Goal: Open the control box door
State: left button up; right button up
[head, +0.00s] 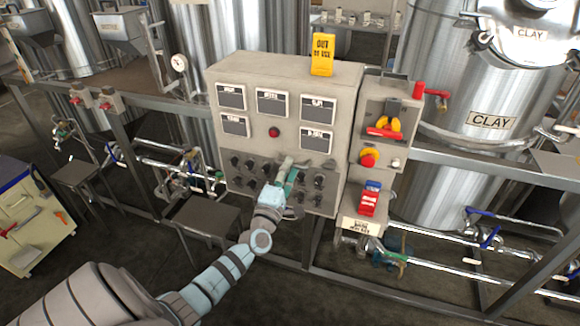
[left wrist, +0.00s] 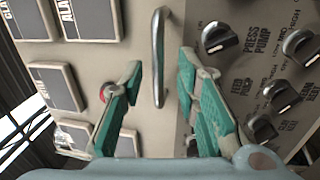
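The grey control box (head: 252,152) stands in the middle of the head view, its front door looking shut. The door carries several dark labelled displays, a red button (head: 273,132) and rows of black knobs (left wrist: 258,126). A metal bar handle (left wrist: 158,40) shows in the left wrist view between displays and knobs. My left gripper (head: 288,174) is in front of the lower door; in the left wrist view (left wrist: 160,72) it is open, with one green-padded finger on each side of the handle, apart from it. In the head view the gripper hides most of the handle. My right gripper is not in view.
A yellow "out of use" sign (head: 323,55) stands on the box top. Right of the box are a red-yellow rotary switch (head: 384,127) and a red-yellow button (head: 369,158). Steel tanks (head: 490,100) and pipes surround it. A tool cabinet (head: 30,222) stands at the left.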

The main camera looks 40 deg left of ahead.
pick_arm(q)
jog(key=shift+x, duration=1)
jog(key=shift+c, duration=0.6)
grip_shut()
